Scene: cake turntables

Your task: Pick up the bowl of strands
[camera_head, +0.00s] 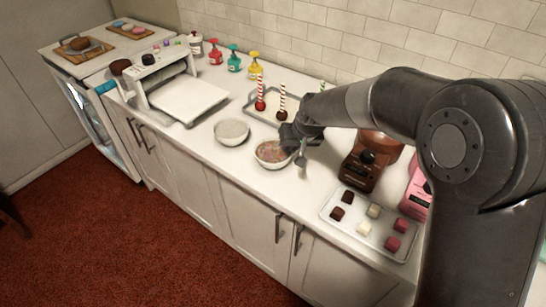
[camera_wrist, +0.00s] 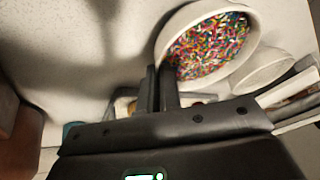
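The bowl of strands (camera_head: 272,154) is a white bowl filled with multicoloured sprinkles, standing on the white counter. In the wrist view the same bowl (camera_wrist: 207,45) fills the upper middle, its strands clearly visible. My gripper (camera_head: 299,158) is low at the bowl's right edge in the head view. In the wrist view my two dark fingers (camera_wrist: 160,72) are close together, with their tips at the bowl's near rim. A narrow gap shows between them. I cannot tell whether the rim is between the tips.
A second bowl (camera_head: 232,132) with pale contents stands just left of the bowl of strands. A tray with striped-stick pops (camera_head: 252,108) is behind. A white printer-like machine (camera_head: 170,90) is further left.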

